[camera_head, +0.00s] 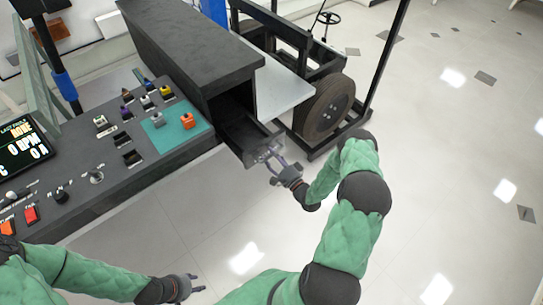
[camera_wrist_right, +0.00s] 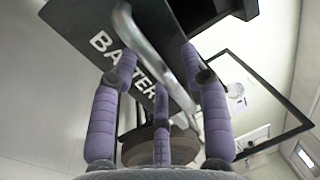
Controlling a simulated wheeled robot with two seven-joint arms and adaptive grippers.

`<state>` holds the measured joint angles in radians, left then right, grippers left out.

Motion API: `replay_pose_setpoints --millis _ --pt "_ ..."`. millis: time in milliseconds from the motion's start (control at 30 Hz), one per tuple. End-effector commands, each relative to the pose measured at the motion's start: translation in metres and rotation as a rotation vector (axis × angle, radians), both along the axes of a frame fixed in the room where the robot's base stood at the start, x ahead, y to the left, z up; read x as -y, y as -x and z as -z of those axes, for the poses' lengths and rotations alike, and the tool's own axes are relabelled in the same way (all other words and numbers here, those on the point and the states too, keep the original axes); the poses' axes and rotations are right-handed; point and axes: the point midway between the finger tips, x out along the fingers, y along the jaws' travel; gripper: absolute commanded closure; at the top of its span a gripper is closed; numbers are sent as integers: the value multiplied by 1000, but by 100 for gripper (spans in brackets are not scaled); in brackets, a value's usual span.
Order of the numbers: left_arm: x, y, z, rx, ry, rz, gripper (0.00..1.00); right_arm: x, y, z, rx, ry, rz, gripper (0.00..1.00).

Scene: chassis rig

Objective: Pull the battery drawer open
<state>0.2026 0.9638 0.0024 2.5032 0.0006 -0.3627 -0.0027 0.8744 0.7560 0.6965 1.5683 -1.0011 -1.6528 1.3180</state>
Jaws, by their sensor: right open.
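The dark battery drawer (camera_head: 241,133) sticks part way out of the black cabinet (camera_head: 190,45), and its inside shows from above. In the right wrist view its front (camera_wrist_right: 85,28) carries white lettering, partly covered, and a silver bar handle (camera_wrist_right: 150,50). My right gripper (camera_head: 267,158) is at the drawer front. Its purple fingers (camera_wrist_right: 160,85) are spread open on either side of the handle; I cannot tell whether they touch it. My left gripper (camera_head: 196,284) is low in the head view, away from the drawer, with its fingers apart and empty.
A control panel (camera_head: 75,180) with buttons, switches and a display (camera_head: 22,145) stands left of the cabinet. A wheeled frame with a brown tyre (camera_head: 325,105) stands just right of the drawer. The tiled floor (camera_head: 440,190) at the right is clear.

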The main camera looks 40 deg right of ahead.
Motion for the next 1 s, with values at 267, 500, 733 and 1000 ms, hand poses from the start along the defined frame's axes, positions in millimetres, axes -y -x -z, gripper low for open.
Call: replay_pose_setpoints --millis 267,500,733,1000 --pt "0 0 0 0 0 0 60 5 44 9 -3 -2 6 54" --pt "0 0 0 0 0 0 60 8 88 17 -3 -3 6 54" --pt "0 0 0 0 0 0 60 9 111 21 -2 -1 2 54" --pt "0 0 0 0 0 0 60 9 115 22 -1 -1 0 54"
